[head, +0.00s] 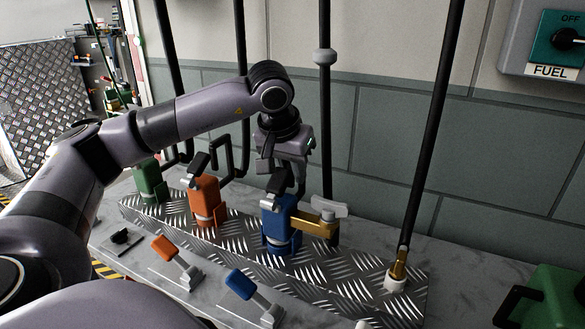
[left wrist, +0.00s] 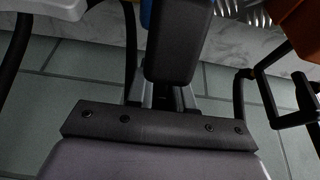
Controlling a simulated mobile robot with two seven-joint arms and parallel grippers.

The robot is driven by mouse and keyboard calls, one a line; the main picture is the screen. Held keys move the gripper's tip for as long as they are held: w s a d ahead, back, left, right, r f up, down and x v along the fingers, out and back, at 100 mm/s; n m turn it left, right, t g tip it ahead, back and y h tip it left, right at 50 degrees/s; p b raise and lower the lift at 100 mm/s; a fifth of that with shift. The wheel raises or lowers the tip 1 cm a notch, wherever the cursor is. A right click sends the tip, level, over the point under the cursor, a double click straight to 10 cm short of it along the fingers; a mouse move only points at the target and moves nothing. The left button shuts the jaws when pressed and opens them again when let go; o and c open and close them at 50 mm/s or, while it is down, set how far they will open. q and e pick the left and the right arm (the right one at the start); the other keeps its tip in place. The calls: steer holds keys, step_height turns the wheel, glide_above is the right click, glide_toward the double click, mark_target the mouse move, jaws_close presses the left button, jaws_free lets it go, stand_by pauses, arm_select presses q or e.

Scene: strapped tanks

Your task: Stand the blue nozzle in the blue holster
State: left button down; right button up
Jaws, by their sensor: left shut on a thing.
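The blue nozzle (head: 278,210) has a blue body with a dark part and a small silver part at its top. It stands upright at the blue holster (head: 284,246), whose wider blue sides show around its lower end. I cannot tell whether it is fully seated. My left gripper (head: 284,172) points down over the nozzle and is shut on its upper part. In the left wrist view a dark block fills the middle, with a sliver of blue (left wrist: 146,14) beside it. The contact is mostly hidden. My right gripper is in neither view.
An orange unit (head: 204,194) and a green unit (head: 147,180) stand to the left. A brass lever (head: 313,224) juts out right of the blue nozzle. A brass fitting (head: 398,265) stands further right. Orange (head: 165,248) and blue (head: 240,284) levers lie in front.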

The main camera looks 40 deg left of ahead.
arm_select(q)
steer(key=shift+f, duration=0.4)
steer(key=c, duration=0.9)
jaws_free()
steer(key=shift+r, duration=0.1)
steer(key=v, duration=0.7)
steer(key=shift+s, duration=0.1)
